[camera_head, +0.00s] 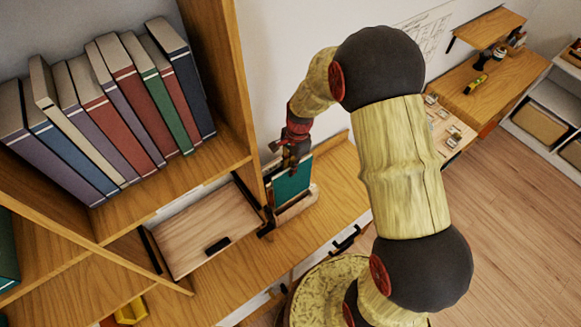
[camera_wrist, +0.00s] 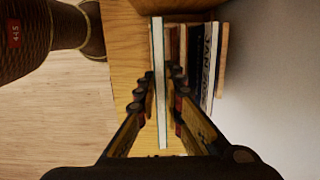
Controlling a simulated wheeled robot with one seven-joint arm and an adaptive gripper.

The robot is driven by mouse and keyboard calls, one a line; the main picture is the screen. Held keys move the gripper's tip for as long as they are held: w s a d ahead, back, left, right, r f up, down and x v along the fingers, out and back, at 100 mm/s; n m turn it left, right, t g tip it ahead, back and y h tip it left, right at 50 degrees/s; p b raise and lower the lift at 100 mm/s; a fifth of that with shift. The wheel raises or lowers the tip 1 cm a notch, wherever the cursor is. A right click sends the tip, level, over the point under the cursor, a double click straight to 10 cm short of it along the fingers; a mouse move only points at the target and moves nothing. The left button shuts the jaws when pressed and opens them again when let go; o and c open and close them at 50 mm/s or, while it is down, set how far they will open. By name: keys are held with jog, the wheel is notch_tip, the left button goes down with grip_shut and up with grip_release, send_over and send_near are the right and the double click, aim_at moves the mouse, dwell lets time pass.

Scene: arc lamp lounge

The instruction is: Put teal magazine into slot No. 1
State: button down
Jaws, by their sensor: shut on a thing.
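The teal magazine (camera_head: 291,184) is upright in the head view, with its broad teal face showing. My gripper (camera_head: 292,152) is shut on its upper part. In the wrist view the magazine (camera_wrist: 158,60) is a thin pale strip with a teal edge, between the fingers of my gripper (camera_wrist: 164,90). The magazine is at a wooden rack (camera_head: 297,206) on the wooden counter. Whether its lower edge is inside a slot or above it, I cannot tell. No slot number is readable, so slot No. 1 cannot be picked out.
Other upright magazines (camera_wrist: 209,60) stand just right of the held one in the wrist view. A bookshelf with several books (camera_head: 120,105) rises left of the rack. A wooden board (camera_head: 205,230) lies beside it. The counter (camera_head: 335,185) is clear right of the rack.

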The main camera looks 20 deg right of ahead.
aim_at(290, 189)
jog(key=shift+a+f+b, duration=0.1)
jog(key=shift+f+b, duration=1.5)
jog(key=shift+f, duration=1.05)
jog(key=shift+f+b, duration=2.85)
jog(key=shift+f, duration=1.7)
jog(key=c, duration=1.8)
grip_release()
jog(key=shift+s, duration=0.1)
jog(key=r, duration=0.4)
jog(key=d+r, duration=0.1)
jog(key=r, duration=0.7)
jog(key=shift+w+d, duration=0.25)
jog(key=shift+d, duration=0.05)
